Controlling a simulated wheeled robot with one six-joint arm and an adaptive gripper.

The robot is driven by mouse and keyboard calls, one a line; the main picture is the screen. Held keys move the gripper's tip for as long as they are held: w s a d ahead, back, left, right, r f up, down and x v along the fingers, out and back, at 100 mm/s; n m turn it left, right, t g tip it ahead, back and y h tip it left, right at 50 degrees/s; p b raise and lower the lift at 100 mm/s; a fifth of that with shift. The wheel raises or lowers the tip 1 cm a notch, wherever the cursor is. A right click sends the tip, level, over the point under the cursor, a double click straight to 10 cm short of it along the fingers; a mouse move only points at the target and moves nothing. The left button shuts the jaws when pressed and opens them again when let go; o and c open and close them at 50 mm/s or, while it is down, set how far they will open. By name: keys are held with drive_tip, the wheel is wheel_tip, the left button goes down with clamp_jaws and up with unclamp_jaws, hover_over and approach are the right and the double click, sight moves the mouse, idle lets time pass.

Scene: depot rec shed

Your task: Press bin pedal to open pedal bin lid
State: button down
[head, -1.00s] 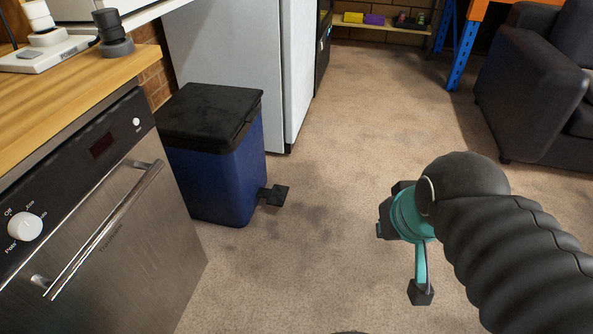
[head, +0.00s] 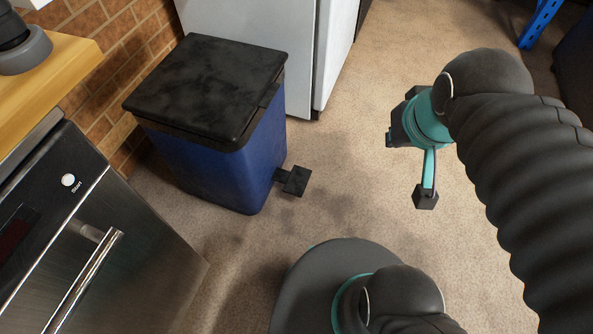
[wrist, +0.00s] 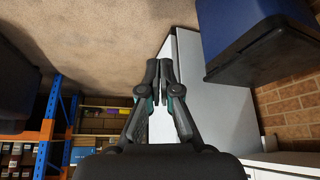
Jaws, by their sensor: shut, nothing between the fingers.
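The pedal bin (head: 225,168) stands upright on the carpet in the head view, with a dark blue body and a black lid (head: 210,85). The lid is shut. Its black pedal (head: 296,181) sticks out low on the right side of the bin, with nothing touching it. In the wrist view the bin (wrist: 232,22) shows at upper right, upside down, and the pedal is not seen there. My gripper (wrist: 159,64) is shut and empty in the wrist view, clear of the bin.
A steel dishwasher (head: 110,240) under a wooden counter (head: 60,65) stands left of the bin. A white fridge (head: 265,30) stands behind it. A brick wall (head: 135,45) is at the left. Carpet (head: 350,200) is clear right of the pedal. A blue rack post (head: 540,22) is far right.

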drive_tip(key=n+g+h, duration=0.1)
drive_tip(key=n+g, duration=0.5)
drive_tip(key=n, duration=0.7)
hover_over(298, 180)
wheel_tip(298, 180, down, 52)
drive_tip(key=r, duration=0.1)
drive_tip(key=shift+w+a+f, duration=0.25)
drive_tip(key=shift+a+f, duration=0.2)
drive_tip(key=shift+f, duration=0.05)
drive_tip(key=shift+s+d+f+b, duration=0.15)
drive_tip(key=shift+f+b, duration=0.65)
drive_tip(key=shift+f, duration=0.95)
drive_tip(key=shift+d+f+b, duration=0.15)
drive_tip(key=shift+f+b, duration=0.65)
drive_tip(key=shift+f, duration=0.9)
